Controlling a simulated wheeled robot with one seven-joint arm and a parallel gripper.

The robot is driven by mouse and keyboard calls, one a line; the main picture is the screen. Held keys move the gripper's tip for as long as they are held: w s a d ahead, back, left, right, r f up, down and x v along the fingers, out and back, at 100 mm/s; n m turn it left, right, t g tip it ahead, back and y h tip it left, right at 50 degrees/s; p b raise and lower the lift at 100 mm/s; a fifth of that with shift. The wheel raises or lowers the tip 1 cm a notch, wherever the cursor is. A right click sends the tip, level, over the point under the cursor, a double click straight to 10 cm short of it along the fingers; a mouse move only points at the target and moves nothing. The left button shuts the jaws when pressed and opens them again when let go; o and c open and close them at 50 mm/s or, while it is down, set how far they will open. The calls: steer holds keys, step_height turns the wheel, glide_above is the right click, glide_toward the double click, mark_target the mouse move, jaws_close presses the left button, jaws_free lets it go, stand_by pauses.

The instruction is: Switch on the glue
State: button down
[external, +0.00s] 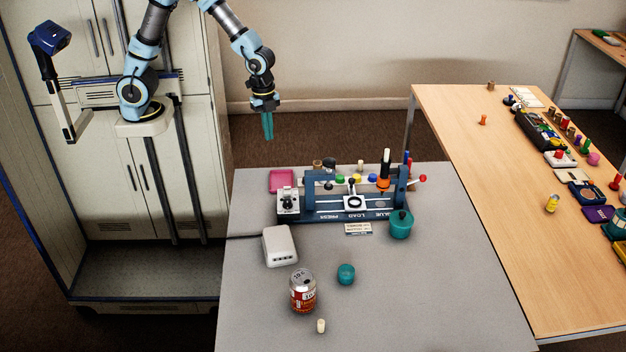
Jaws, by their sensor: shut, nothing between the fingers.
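A dark blue station (325,213) stands on the grey table, with upside-down lettering along its front edge. An upright orange and black part with a white tip (384,172) sits at its right side, and I cannot tell surely that it is the glue unit. A pale box with dark round parts (288,204) sits at its left end; whether it holds a switch is too small to tell. A small red knob (423,178) sticks out at the right end. My gripper (268,136) is shut and empty, pointing down in the air behind and left of the station, touching nothing.
On the grey table (450,300) are a white box (280,246), a can (303,291), a teal pot (400,225), a smaller teal piece (346,274), a cream peg (321,326) and a pink tray (282,181). A cluttered wooden table (465,130) stands right. The front right is clear.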

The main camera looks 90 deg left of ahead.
mark_target(287, 192)
steer(key=w+d+m, duration=0.5)
steer(key=d, duration=0.1)
steer(key=shift+d+m+g+h, duration=0.3)
steer(key=shift+d+h, duration=0.05)
steer(key=shift+h, duration=0.05)
steer(key=shift+f, duration=0.15)
steer(key=f+p, duration=0.1)
steer(key=f, duration=0.3)
steer(key=d+f+p, duration=0.1)
steer(key=f, duration=0.4)
steer(key=d+f+p, duration=0.1)
steer(key=f+p, duration=0.1)
steer(key=f, duration=0.2)
steer(key=shift+f, duration=0.4)
steer(key=shift+d+f+y, duration=0.15)
steer(key=shift+f+y, duration=0.15)
steer(key=shift+a, duration=0.2)
steer(key=shift+a+r, duration=0.25)
steer(key=shift+a, duration=0.4)
